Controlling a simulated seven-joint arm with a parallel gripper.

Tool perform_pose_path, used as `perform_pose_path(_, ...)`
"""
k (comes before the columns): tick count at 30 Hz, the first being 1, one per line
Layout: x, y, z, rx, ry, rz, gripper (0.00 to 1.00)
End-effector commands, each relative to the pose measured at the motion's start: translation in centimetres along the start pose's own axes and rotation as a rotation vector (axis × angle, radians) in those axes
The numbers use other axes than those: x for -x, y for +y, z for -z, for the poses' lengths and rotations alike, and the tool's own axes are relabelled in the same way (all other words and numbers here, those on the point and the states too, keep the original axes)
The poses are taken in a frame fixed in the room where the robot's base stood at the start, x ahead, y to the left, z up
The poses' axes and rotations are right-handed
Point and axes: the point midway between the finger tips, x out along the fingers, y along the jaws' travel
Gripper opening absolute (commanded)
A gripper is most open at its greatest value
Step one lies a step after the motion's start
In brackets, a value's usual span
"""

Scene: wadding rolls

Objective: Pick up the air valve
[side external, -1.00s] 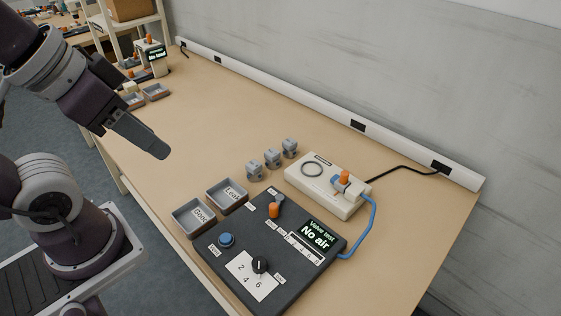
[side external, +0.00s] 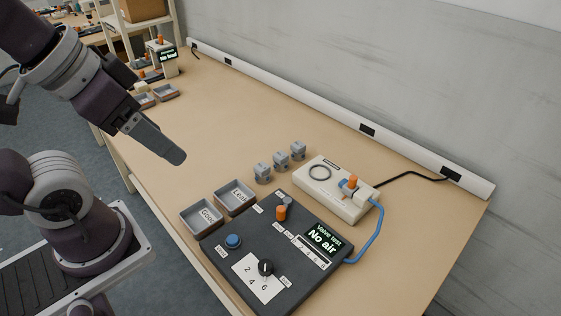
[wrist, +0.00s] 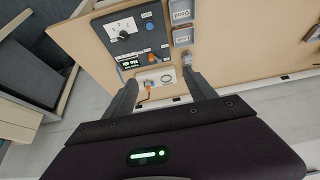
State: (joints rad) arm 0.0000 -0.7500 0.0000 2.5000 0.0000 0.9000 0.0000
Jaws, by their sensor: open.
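Three small grey air valves stand in a row on the wooden bench in the side view: a near one (side external: 262,173), a middle one (side external: 280,160) and a far one (side external: 297,150). In the wrist view, the grey valves (wrist: 187,58) show small and partly overlapping, just beyond the right fingertip. My gripper (side external: 177,156) is high over the bench, left of the valves and clear of them. In the wrist view my gripper (wrist: 159,80) has its two fingers wide apart, with nothing held between them.
Grey bins labelled Good (side external: 202,215) and Leak (side external: 235,197) stand beside a dark test panel (side external: 222,262) whose screen (side external: 323,239) reads "Valve test, No air". A white fixture (side external: 326,199) with a blue hose (side external: 374,238) stands right of the valves.

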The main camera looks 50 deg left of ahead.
Motion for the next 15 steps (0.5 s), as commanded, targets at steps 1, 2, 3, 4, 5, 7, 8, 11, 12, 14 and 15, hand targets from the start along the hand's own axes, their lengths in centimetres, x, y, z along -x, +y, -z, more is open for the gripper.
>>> perform_pose_path(1,0.0,0.0,0.1,0.005,-0.002,0.000,0.65)
perform_pose_path(2,0.0,0.0,0.5,0.018,-0.006,-0.001,0.65)
perform_pose_path(3,-0.1,-0.1,1.3,0.048,-0.018,-0.003,0.65)
perform_pose_path(4,-0.2,-0.1,2.3,0.085,-0.031,-0.004,0.65)
perform_pose_path(5,-0.4,-0.2,3.5,0.132,-0.048,-0.004,0.65)
perform_pose_path(7,-1.6,-0.7,7.3,0.281,-0.098,-0.002,0.65)
perform_pose_path(8,-2.5,-1.1,9.1,0.355,-0.120,0.003,0.65)
perform_pose_path(11,-6.7,-2.6,14.7,0.608,-0.194,0.036,0.65)
perform_pose_path(12,-9.0,-3.4,16.6,0.710,-0.223,0.057,0.65)
perform_pose_path(14,-13.1,-4.9,19.1,0.865,-0.264,0.097,0.65)
perform_pose_path(15,-16.2,-5.9,20.3,0.964,-0.288,0.128,0.65)
